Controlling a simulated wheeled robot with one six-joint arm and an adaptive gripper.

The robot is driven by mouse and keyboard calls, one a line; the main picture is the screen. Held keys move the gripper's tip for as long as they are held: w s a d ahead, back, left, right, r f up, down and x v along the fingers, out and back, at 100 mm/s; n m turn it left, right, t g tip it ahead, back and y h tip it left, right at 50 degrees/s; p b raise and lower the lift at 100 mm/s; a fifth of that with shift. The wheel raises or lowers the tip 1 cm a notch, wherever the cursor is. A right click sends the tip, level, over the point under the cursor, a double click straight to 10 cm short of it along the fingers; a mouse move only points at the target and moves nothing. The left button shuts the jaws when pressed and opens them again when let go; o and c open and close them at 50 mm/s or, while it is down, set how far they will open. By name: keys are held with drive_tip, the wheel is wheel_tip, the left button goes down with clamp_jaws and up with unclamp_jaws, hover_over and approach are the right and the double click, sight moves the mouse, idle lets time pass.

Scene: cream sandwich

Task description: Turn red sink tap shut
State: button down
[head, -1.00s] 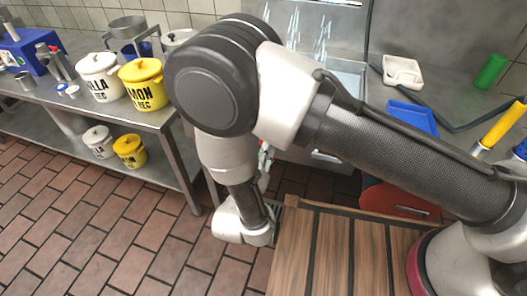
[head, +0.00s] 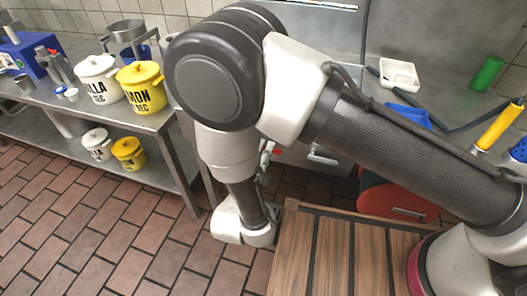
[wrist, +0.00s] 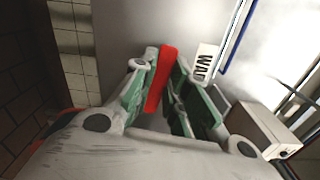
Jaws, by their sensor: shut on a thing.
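The red tap handle (wrist: 158,90) is a narrow upright bar in the wrist view. My gripper (wrist: 162,62) is shut on it, with one green-padded finger on each side. The tap body and spout cannot be made out. No water streams show in the head view now.
A steel table with a yellow pot (head: 143,88) stands left. A wooden top (head: 330,255) lies below my arm.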

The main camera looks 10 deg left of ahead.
drive_tip(key=shift+r+n, duration=0.15)
drive_tip(key=shift+n, duration=0.55)
drive_tip(key=c, duration=1.4)
unclamp_jaws()
drive_tip(key=shift+s, duration=0.1)
drive_tip(key=s, duration=0.8)
drive_tip(key=s+a, duration=0.1)
drive_tip(key=s, duration=0.3)
drive_tip(key=shift+w, duration=0.1)
